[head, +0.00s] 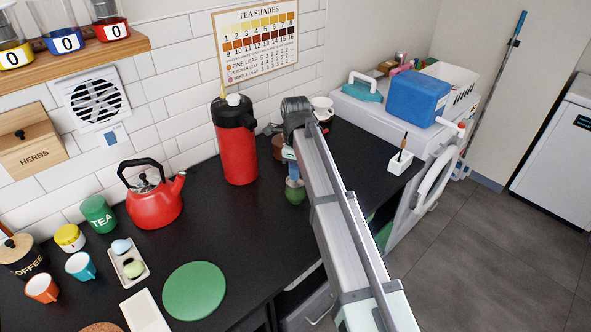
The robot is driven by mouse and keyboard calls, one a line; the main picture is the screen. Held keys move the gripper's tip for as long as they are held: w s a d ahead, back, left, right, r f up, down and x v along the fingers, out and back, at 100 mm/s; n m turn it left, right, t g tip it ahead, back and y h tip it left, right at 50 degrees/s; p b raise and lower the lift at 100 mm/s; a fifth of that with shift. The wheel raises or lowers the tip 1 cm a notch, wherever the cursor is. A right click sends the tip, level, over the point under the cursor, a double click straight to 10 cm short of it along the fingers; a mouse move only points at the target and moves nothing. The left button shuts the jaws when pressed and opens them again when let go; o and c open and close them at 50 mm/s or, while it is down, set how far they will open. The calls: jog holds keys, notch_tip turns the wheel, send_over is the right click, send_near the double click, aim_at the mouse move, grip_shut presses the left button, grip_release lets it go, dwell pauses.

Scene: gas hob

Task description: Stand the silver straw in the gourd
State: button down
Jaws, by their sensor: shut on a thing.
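My gripper (290,158) points down beside my arm, over the dark worktop to the right of the red flask. It is small in the picture and partly hidden by the arm. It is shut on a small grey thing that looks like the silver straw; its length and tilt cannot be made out. A green rounded vessel (295,194), which looks like the gourd, stands on the worktop just below the gripper. Whether the straw touches it or is inside it, I cannot tell. A brown object (278,147) shows partly behind the gripper.
A red flask (238,145) and a red kettle (154,200) stand to the left. A green round mat (194,290) lies in front. A white cup (322,107) and a small white holder (402,162) stand beyond my arm. The worktop between mat and flask is clear.

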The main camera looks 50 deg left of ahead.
jog(key=shift+f, duration=0.55)
dwell(0.6)
jog(key=c, duration=1)
grip_release()
jog(key=shift+c, duration=0.2)
notch_tip(320, 180, up, 14)
jog(key=shift+f, duration=0.1)
